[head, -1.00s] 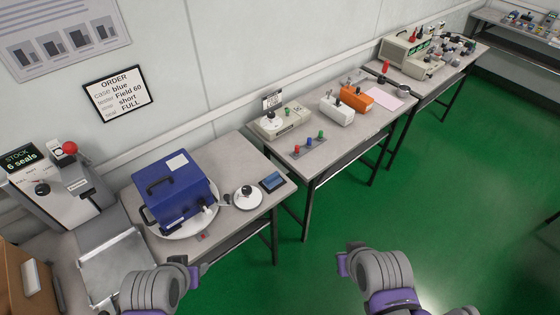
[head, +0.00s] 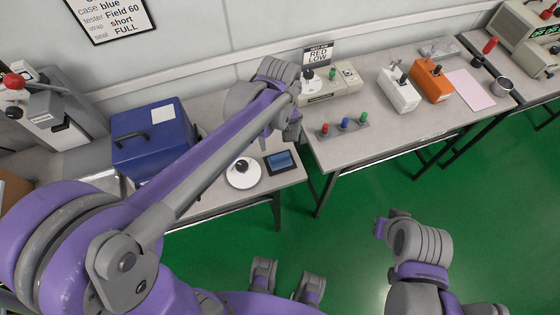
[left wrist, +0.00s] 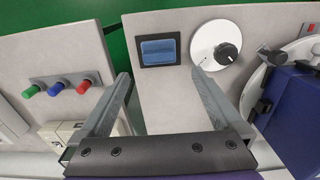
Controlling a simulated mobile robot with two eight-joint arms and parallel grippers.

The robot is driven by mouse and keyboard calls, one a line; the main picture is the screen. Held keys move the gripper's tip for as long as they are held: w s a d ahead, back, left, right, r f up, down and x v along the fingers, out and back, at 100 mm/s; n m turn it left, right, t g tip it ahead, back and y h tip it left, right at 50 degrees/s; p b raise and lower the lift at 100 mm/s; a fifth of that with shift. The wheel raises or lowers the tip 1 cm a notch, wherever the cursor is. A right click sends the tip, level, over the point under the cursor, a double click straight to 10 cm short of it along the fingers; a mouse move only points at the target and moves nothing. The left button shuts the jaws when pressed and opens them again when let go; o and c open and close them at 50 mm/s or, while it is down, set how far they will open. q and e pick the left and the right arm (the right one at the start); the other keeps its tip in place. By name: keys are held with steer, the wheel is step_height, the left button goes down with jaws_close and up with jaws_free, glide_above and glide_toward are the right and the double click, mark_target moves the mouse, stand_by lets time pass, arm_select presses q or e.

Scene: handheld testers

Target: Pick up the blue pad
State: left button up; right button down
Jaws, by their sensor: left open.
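The blue pad (head: 282,161) is a small dark-framed rectangle with a blue face, lying flat near the front right corner of the left table. It also shows in the left wrist view (left wrist: 158,52), beyond the fingertips and between their lines. My left gripper (head: 292,132) is above the table, just behind the pad in the head view. In the left wrist view its two fingers (left wrist: 161,78) are spread with nothing between them. It is apart from the pad.
A white round dial (head: 243,173) sits close left of the pad. A blue case (head: 150,138) stands further left, partly behind my arm. A strip with red, blue and green knobs (head: 345,127) lies on the neighbouring table (head: 400,135), across a narrow gap.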

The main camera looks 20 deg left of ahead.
mark_target(280, 156)
arm_select(q)
step_height(280, 156, down, 10)
steer(key=shift+w+f+b, duration=0.1)
steer(key=shift+f+b, duration=0.1)
steer(key=shift+b, duration=0.25)
steer(key=shift+c, duration=0.2)
steer(key=c, duration=1.1)
steer(key=shift+r+p, duration=0.55)
steer(key=shift+r, duration=4.5)
